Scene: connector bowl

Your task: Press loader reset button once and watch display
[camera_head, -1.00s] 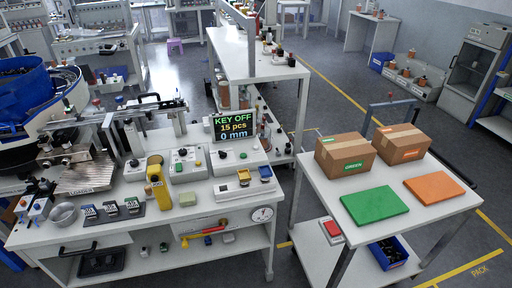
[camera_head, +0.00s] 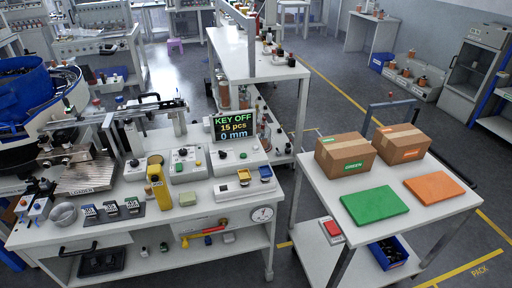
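The display (camera_head: 233,127) stands at the back of the workbench and reads "KEY OFF", "15 pcs" and "0 mm". Below it is a white control box (camera_head: 238,156) with small buttons. Two more grey control boxes (camera_head: 186,165) with knobs and buttons stand to its left. The loader (camera_head: 88,176), a metal plate marked "LOADER", lies at the bench's left. Which button is the loader reset cannot be read at this size. Neither of my grippers shows in the head view.
A yellow device (camera_head: 158,182) stands upright near the bench's front. A metal bowl (camera_head: 64,214) and several small labelled blocks sit at the front left. At the right, a cart (camera_head: 391,225) carries two cardboard boxes, a green panel (camera_head: 374,205) and an orange panel (camera_head: 434,186).

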